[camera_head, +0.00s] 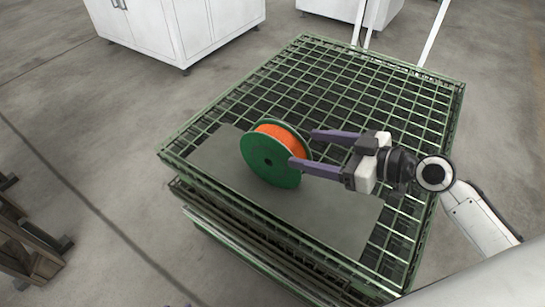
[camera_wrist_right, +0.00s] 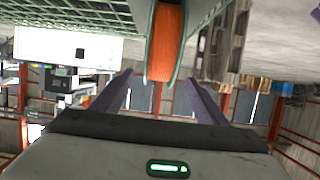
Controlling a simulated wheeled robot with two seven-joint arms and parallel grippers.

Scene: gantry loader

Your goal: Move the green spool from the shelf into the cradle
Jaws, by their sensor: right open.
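The green spool (camera_head: 268,159), wound with orange material, stands upright on its rim on a grey plate on the green wire-mesh shelf (camera_head: 330,72). In the right wrist view the spool (camera_wrist_right: 166,42) shows edge-on at the top, between and beyond the fingers. My right gripper (camera_head: 302,149) is open at the spool's right side, its two purple fingers reaching toward it. In the head view the near finger overlaps the spool's right edge; I cannot tell whether it touches. My left gripper is not in view. I cannot make out the cradle.
The grey plate (camera_head: 330,217) lies along the shelf's near side. The mesh behind the spool is empty. White cabinets (camera_head: 185,25) stand behind on the floor. A brown wooden structure (camera_head: 25,240) stands at the lower left. Open floor (camera_head: 90,120) lies left of the shelf.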

